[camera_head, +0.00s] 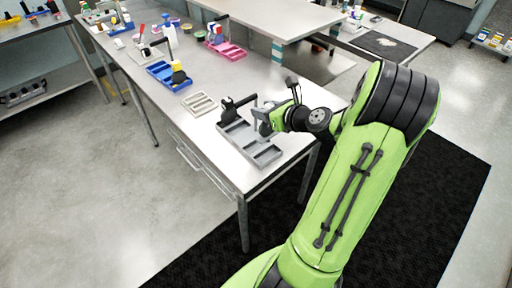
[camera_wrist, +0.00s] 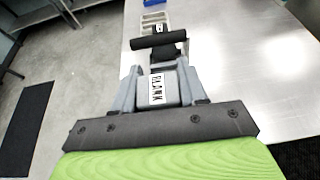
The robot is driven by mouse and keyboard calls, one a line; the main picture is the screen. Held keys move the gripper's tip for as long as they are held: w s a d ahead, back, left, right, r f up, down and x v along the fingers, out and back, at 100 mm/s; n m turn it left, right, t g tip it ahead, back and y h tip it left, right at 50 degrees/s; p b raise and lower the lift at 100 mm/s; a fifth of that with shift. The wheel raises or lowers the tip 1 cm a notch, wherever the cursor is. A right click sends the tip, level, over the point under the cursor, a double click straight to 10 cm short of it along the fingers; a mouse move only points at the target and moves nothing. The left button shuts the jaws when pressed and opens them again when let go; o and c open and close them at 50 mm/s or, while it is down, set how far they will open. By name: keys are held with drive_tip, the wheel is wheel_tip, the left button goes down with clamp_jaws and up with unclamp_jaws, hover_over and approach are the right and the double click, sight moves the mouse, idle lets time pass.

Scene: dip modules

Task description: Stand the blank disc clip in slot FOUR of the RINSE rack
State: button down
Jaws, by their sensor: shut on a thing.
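My gripper (camera_head: 265,122) is shut on the blank disc clip in the wrist view (camera_wrist: 172,92), whose white label reads BLANK. The clip sits between the grey fingers, and its lower part is hidden. In the head view my gripper is over the grey rack (camera_head: 262,154) at the near end of the bench. I cannot tell whether the held clip touches that rack. A black-handled clip (camera_head: 228,104) stands at the rack's far end, and its black bar shows ahead of my gripper in the wrist view (camera_wrist: 158,41). No RINSE or slot lettering is readable.
A small beige tray (camera_head: 199,103) lies just beyond the grey rack. A blue rack (camera_head: 160,72) and a pink rack (camera_head: 232,53) stand farther along the bench, with bottles and small items behind. The bench top right of my gripper looks clear in the wrist view.

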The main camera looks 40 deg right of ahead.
sight(271, 137)
wheel_tip(271, 137, down, 10)
drive_tip(key=b, duration=0.3)
drive_tip(key=shift+b, duration=0.35)
drive_tip(key=shift+s, duration=0.15)
drive_tip(key=c, duration=1.1)
unclamp_jaws()
drive_tip(key=shift+f, duration=0.1)
drive_tip(key=o, duration=0.5)
